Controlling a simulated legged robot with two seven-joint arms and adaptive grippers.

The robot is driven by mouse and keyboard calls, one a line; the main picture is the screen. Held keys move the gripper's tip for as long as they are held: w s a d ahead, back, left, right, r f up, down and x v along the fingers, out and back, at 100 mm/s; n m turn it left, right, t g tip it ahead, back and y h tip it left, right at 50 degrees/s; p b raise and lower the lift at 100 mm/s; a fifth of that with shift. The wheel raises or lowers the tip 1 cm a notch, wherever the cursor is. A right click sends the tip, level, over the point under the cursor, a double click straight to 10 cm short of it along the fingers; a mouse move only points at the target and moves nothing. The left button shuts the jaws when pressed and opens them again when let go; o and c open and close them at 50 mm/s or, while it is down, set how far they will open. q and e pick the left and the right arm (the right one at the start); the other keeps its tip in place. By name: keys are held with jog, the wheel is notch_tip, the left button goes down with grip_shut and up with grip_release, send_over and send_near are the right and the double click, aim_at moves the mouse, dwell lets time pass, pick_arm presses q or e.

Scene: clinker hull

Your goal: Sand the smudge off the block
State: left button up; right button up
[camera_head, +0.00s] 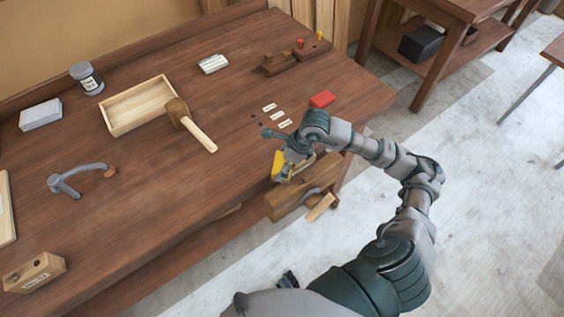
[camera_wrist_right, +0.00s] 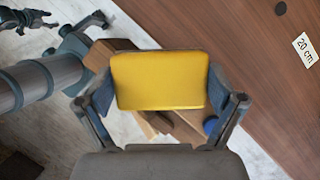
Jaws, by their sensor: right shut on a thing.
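My right gripper (camera_head: 281,165) is shut on a yellow pad (camera_wrist_right: 160,80), likely the sander. The pad also shows in the head view (camera_head: 277,165). The gripper is over the wooden vise (camera_head: 290,203) at the bench's front edge. In the right wrist view the pad sits between both fingers and covers much of the wood behind it. I cannot make out the smudge or a block at the vise. A light wooden block (camera_head: 36,273) with dark round marks and a label stands at the near left of the bench.
The bench (camera_head: 150,200) carries a mallet (camera_head: 190,125), an open wooden tray (camera_head: 110,124), a grey hooked tool (camera_head: 70,182), a jar (camera_head: 87,78), a red block (camera_head: 322,99) and a plane (camera_head: 282,62). Small labels (camera_head: 278,115) lie behind the gripper. The bench's middle is clear.

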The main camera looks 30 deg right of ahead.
jog(key=shift+w+d+b, duration=0.1)
jog(key=shift+d+b, duration=0.4)
jog(key=shift+d, duration=1.25)
jog(key=shift+w+d+b, duration=0.1)
jog(key=shift+d+b, duration=0.3)
jog(key=shift+b, duration=0.1)
jog(key=shift+w+d+f+b, duration=0.1)
jog(key=shift+d+b, duration=0.35)
jog(key=shift+d, duration=0.15)
jog(key=shift+c, duration=1.3)
jog(key=shift+d, duration=0.5)
jog(key=shift+c, duration=0.8)
jog(key=shift+s+a, duration=0.2)
jog(key=shift+a, duration=0.3)
jog(key=shift+s+a, duration=0.15)
jog(key=shift+a, duration=0.35)
jog(key=shift+c, duration=0.5)
jog(key=shift+a, duration=0.8)
jog(key=a, duration=0.2)
jog(key=a+p, duration=0.1)
jog(key=shift+r, duration=0.25)
jog(key=shift+a, duration=0.2)
pick_arm(q)
jog(key=shift+s+f, duration=0.2)
jog(key=shift+f, duration=0.35)
jog(key=shift+s+f, duration=0.15)
jog(key=shift+f, duration=0.35)
pick_arm(e)
jog(key=shift+d+f, duration=0.1)
jog(key=shift+d, duration=0.1)
